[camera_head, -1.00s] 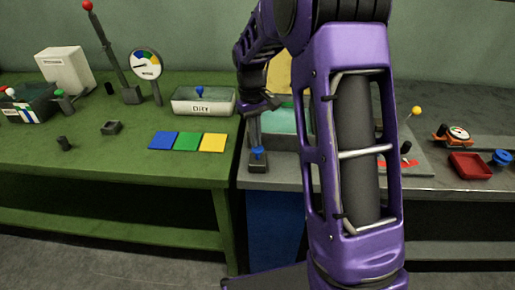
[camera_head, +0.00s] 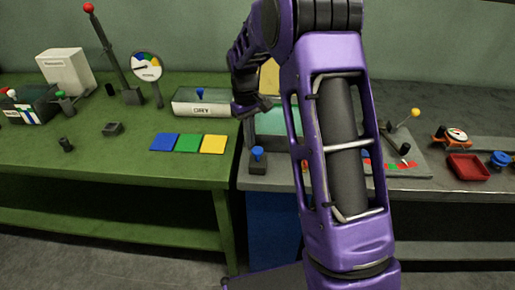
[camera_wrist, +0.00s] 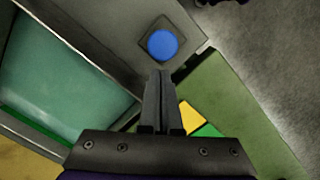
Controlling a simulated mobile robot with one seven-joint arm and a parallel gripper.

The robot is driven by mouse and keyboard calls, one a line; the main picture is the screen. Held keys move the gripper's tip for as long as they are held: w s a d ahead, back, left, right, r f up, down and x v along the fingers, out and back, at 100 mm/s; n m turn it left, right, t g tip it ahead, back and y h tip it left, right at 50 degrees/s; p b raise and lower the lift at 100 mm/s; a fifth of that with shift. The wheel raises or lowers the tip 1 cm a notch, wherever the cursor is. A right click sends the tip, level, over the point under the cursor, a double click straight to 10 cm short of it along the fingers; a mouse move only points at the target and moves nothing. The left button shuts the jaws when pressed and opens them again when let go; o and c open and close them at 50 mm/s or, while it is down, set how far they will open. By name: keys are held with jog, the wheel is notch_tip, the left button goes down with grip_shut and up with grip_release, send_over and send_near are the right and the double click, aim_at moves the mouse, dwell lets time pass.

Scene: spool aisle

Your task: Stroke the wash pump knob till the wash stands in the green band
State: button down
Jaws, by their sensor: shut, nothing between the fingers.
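A blue knob (camera_head: 257,153) stands upright on a small dark base at the left front of the grey bench, beside a tray of teal wash (camera_head: 280,122). In the wrist view the knob (camera_wrist: 162,44) lies just beyond my fingertips, with no contact that I can make out. The wash (camera_wrist: 65,70) fills the left there, with a green strip (camera_wrist: 35,132) along one side; the level against it is unclear. My gripper (camera_wrist: 160,76) is shut and empty. In the head view it hangs above and behind the knob, small and dark, and my arm hides part of the tray.
A round gauge (camera_head: 146,67) with coloured sectors stands on the green bench (camera_head: 110,160). A labelled box (camera_head: 203,102) has another blue knob. Blue, green and yellow squares (camera_head: 188,143) lie in front. A red tray (camera_head: 467,167) sits far right.

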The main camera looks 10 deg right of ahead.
notch_tip(320, 180, up, 17)
jog(key=w+p, duration=0.1)
jog(key=p, duration=0.1)
jog(key=shift+w+a+r, duration=0.15)
jog(key=shift+w+a, duration=0.15)
jog(key=shift+s, duration=0.1)
dwell(1.0)
